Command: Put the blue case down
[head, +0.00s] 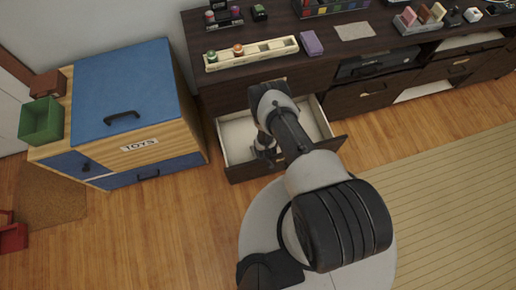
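My gripper (266,154) points down inside an open drawer (240,174) of the dark cabinet. My own arm covers much of the gripper and part of the drawer, so I cannot tell whether the fingers are open or shut, or whether they hold anything. I see no blue case for certain; it may be hidden by my arm. The visible part of the drawer's white inside looks empty.
The dark cabinet top (400,45) holds a cream tray (282,50), a purple box (311,42) and several small items. A blue-lidded toy chest (125,85) stands left, with a green bin (41,121) on it. Wooden floor (150,225) between is clear.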

